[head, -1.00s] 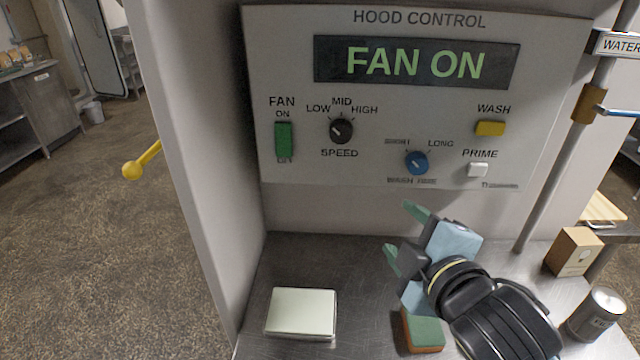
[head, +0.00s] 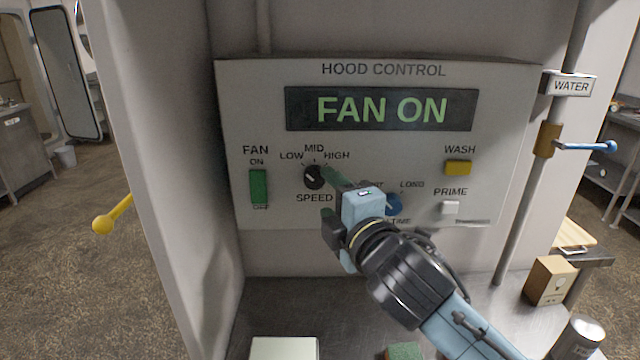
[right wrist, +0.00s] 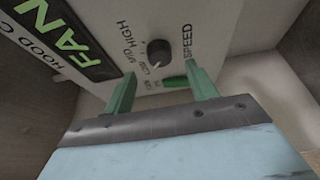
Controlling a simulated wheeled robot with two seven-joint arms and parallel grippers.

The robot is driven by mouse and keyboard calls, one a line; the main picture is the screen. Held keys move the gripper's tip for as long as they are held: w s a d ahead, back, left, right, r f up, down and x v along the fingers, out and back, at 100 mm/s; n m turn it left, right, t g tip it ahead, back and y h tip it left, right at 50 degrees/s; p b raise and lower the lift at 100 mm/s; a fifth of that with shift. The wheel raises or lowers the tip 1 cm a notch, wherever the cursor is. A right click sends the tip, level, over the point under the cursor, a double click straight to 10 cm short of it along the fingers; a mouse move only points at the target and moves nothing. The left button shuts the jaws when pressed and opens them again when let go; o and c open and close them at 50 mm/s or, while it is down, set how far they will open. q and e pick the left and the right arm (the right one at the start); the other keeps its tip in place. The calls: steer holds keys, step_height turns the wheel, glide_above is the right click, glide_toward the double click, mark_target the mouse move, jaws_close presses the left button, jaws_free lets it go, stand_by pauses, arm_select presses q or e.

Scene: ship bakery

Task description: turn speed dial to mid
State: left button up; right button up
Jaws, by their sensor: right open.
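The black speed dial (head: 314,177) is on the hood control panel (head: 230,110), below the marks LOW, MID and HIGH. Its white pointer line leans to the upper left, toward LOW. The dial also shows in the right wrist view (right wrist: 158,52), ahead of the fingertips, with its line toward LOW. My right gripper (head: 329,196) is open and empty, just in front of the panel at the lower right of the dial. Its green fingers (right wrist: 161,75) are apart, with the dial beyond them and no visible contact. My left gripper is out of view.
The green fan switch (head: 258,187) is left of the dial. A yellow wash button (head: 458,168) and white prime button (head: 450,208) are at right. A yellow-knobbed lever (head: 104,225) sticks out at left.

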mark_target(316, 183)
steer(key=shift+x, duration=2.4)
steer(key=shift+c, duration=0.5)
steer(key=c, duration=0.9)
steer(key=shift+f+m, duration=0.1)
steer(key=shift+m, duration=0.3)
steer(key=m+b, duration=0.1)
steer(key=m+t+b, duration=0.1)
steer(key=m, duration=0.1)
steer(key=shift+f+m+t, duration=0.3)
steer(key=m+t+b, duration=0.1)
steer(key=m, duration=0.1)
steer(key=m+b, duration=0.2)
steer(key=shift+m+t+h, duration=0.4)
steer(key=shift+m, duration=0.3)
